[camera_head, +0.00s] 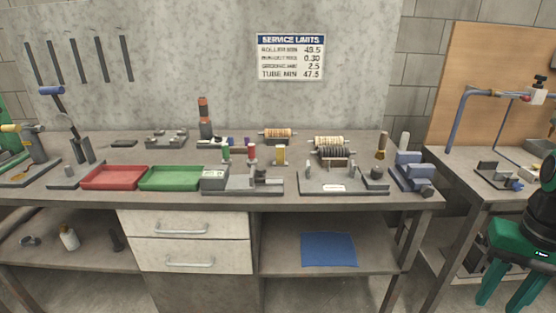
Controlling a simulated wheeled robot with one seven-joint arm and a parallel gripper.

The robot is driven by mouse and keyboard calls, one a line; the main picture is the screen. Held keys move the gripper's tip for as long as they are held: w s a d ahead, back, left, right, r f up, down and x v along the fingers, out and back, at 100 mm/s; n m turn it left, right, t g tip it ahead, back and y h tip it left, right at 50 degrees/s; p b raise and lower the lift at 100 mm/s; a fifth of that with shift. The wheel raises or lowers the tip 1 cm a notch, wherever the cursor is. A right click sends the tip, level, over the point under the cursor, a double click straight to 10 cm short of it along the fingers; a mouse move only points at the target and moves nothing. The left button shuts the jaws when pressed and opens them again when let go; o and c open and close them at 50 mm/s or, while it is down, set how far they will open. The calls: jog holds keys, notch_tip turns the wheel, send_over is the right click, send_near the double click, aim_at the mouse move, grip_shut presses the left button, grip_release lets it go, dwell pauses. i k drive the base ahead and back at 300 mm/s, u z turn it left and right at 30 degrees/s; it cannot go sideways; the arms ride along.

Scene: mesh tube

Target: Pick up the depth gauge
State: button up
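I cannot tell for certain which tool is the depth gauge at this size. Candidates on the workbench (120,200) are a grey fixture with a pale readout block (214,174) near the front middle and small upright tools with green (225,153), red (251,153) and yellow (281,156) parts just behind it. A flat dark piece (124,143) lies at the back left. My gripper (506,294), green below a black wrist, hangs at the lower right, beyond the bench's right end. Its two fingers point down, apart, with nothing seen between them. It is far from these tools.
A red tray (115,178) and a green tray (171,178) sit at the front. A second bench (455,170) stands beside my arm. A blue mat (328,249) lies on the lower shelf.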

aim_at(280, 162)
jog(key=u, duration=0.1)
jog(key=i, duration=1)
jog(key=z, duration=0.1)
